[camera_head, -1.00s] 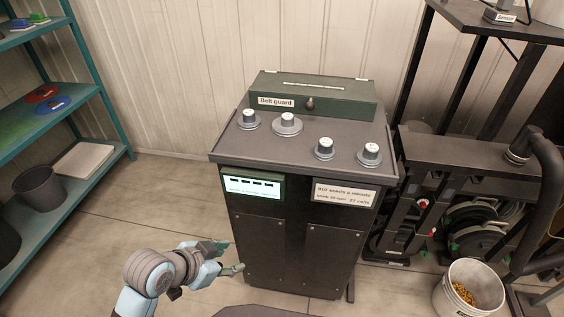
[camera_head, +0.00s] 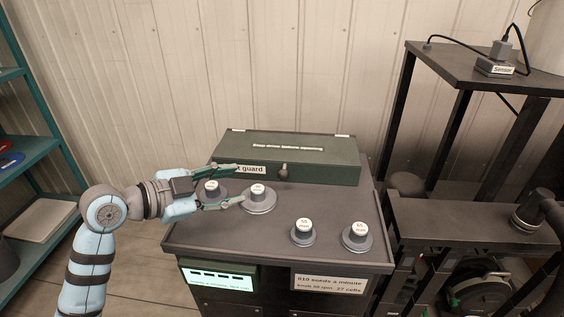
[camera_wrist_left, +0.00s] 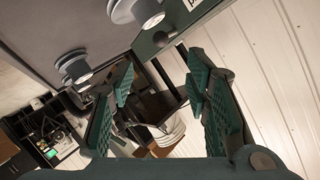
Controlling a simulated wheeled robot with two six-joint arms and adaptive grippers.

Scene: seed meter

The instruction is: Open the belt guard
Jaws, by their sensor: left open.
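The belt guard (camera_head: 325,167) is a long green box at the back of the cabinet top, with its lid down. A small dark knob (camera_head: 284,171) sits on its front face, and my gripper partly covers its label. Part of the guard (camera_wrist_left: 190,14) and its knob (camera_wrist_left: 161,38) show at the top of the left wrist view. My left gripper (camera_head: 241,184) is open and empty, over the left part of the cabinet top. Its fingertips are left of the knob and apart from it. Both green fingers (camera_wrist_left: 160,84) show spread in the left wrist view. My right gripper is not in view.
Several round dials, one at the front right (camera_head: 358,236), stand on the grey cabinet top (camera_head: 250,235); my gripper is close above the left ones. A dark stand with a sensor (camera_head: 495,67) is at the right, a teal shelf (camera_head: 50,130) at the left.

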